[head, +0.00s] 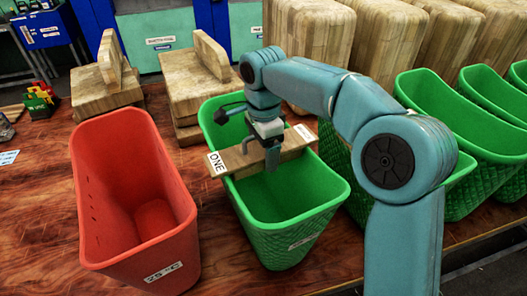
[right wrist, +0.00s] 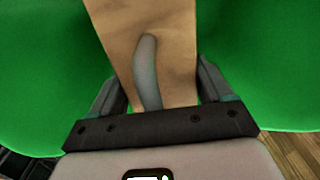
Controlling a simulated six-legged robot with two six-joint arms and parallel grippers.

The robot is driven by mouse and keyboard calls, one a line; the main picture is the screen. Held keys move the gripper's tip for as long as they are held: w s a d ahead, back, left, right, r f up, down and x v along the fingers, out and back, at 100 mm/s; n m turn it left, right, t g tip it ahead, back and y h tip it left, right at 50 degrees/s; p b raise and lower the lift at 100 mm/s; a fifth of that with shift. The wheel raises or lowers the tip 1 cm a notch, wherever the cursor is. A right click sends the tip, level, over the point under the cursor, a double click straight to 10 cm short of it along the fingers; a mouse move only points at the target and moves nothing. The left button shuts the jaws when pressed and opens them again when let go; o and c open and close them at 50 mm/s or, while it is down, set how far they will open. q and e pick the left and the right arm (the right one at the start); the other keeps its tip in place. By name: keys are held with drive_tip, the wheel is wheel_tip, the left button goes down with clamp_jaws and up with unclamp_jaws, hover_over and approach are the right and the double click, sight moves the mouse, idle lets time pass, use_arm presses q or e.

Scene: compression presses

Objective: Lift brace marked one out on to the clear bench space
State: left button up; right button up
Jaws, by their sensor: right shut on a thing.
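The brace (head: 245,160) is a flat wooden bar with a white label reading ONE at its left end and another label at its right end. It lies level across the top of a green basket (head: 285,205); I cannot tell whether it touches the rim. My right gripper (head: 270,150) is shut on the brace near its middle, from above. In the right wrist view the brace (right wrist: 175,60) runs between the two fingers, with a grey curved handle on it and green basket walls on both sides. My left gripper is not in view.
A red basket (head: 135,185) labelled 25 °C stands to the left. More green baskets (head: 430,115) stand to the right. Wooden blocks (head: 200,85) stand behind. Bare reddish bench (head: 35,220) shows at the far left, with small coloured parts (head: 40,100) farther back.

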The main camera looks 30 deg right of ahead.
drive_tip(key=shift+w, duration=0.2)
drive_tip(key=shift+a+r, duration=0.1)
drive_tip(key=shift+a, duration=0.05)
wheel_tip(320, 180, up, 9)
drive_tip(key=shift+f+p, duration=0.1)
drive_tip(key=shift+p, duration=0.7)
wheel_tip(320, 180, up, 11)
drive_tip(key=p, duration=0.5)
drive_tip(key=shift+s, duration=0.15)
drive_tip(key=shift+s, duration=0.1)
drive_tip(key=shift+f, duration=0.1)
